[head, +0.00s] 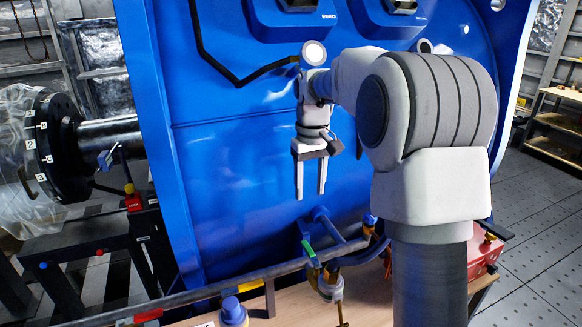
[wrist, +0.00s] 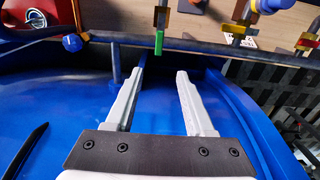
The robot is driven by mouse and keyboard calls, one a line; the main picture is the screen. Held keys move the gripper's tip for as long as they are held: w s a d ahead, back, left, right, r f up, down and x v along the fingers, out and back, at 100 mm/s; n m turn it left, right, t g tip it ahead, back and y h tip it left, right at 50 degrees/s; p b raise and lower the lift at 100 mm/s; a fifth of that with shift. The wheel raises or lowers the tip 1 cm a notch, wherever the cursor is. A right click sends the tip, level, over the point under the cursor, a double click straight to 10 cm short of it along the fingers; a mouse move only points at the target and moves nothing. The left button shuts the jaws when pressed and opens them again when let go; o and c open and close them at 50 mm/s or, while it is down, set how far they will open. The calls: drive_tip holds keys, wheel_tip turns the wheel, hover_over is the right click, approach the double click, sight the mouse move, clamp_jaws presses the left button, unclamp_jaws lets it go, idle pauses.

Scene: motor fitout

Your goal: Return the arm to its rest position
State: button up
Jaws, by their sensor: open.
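My gripper (head: 311,194) hangs pointing down in front of the large blue housing (head: 225,160) in the head view. Its two light fingers are apart, with nothing between them. In the wrist view my gripper (wrist: 163,73) shows the same open fingers over the blue surface (wrist: 165,108). My arm bends from the right side of the head view toward the housing. The fingertips are above the pipe and blue fittings and appear apart from them.
A long pipe (head: 200,292) with coloured bands runs along the wooden bench (head: 275,303) below my gripper. A blue-capped part (head: 232,312) stands at the front. A black shaft flange (head: 50,145) is at left. A red box (head: 484,261) sits behind my arm at right.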

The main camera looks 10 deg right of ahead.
drive_tip(key=s+a+r+m+t, duration=0.15)
drive_tip(key=s+r, duration=0.25)
drive_tip(key=s, duration=0.6)
drive_tip(key=s+a+r+t, duration=0.1)
drive_tip(key=s+r+t, duration=0.25)
drive_tip(key=s, duration=0.75)
drive_tip(key=s+f, duration=0.3)
drive_tip(key=s, duration=0.5)
drive_tip(key=shift+f+m+t, duration=0.25)
drive_tip(key=shift+m+t, duration=0.05)
drive_tip(key=shift+m, duration=0.15)
drive_tip(key=shift+d, duration=0.2)
